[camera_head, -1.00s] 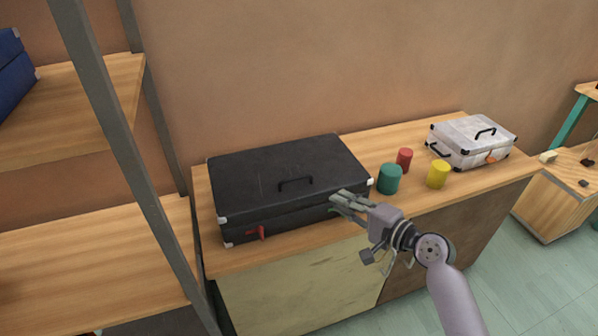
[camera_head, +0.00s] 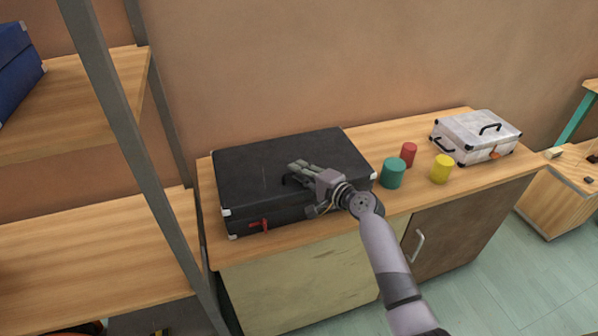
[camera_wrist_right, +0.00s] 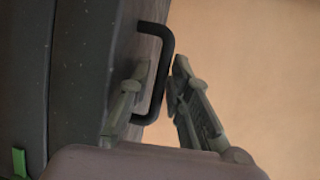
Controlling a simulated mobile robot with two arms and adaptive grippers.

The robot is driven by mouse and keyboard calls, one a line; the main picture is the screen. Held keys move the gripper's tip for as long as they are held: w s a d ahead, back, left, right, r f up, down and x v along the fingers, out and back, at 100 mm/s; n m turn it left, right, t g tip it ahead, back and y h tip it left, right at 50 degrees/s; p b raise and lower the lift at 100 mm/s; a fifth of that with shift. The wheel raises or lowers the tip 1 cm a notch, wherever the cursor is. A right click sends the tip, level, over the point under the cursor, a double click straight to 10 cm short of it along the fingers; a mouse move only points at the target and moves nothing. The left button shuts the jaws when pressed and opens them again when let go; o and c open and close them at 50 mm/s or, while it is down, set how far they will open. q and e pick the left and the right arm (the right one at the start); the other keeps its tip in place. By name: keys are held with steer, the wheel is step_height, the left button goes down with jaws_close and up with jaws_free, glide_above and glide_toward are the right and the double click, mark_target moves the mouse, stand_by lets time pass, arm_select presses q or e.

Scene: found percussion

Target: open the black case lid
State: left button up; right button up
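The black case (camera_head: 250,170) lies flat on the wooden counter with its lid shut. A red latch (camera_head: 260,225) shows at its front left. My right gripper (camera_head: 297,168) is over the front part of the lid, at the case's black handle (camera_wrist_right: 168,45), and hides much of it in the head view. In the right wrist view my right gripper (camera_wrist_right: 161,66) is open, with one finger on each side of the handle. Contact with the handle cannot be told. A green piece (camera_wrist_right: 19,161) shows on the case there. My left gripper is not in view.
A green cylinder (camera_head: 393,173), a red one (camera_head: 409,154) and a yellow one (camera_head: 441,168) stand right of the case on the counter (camera_head: 350,218). A silver case (camera_head: 465,132) stands farther right. A grey shelf post (camera_head: 130,140) rises at the left.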

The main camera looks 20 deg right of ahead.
steer(key=shift+w+a, duration=0.15)
steer(key=shift+w, duration=0.15)
steer(key=shift+c, duration=0.2)
steer(key=shift+f, duration=0.1)
jaws_close()
stand_by(0.3)
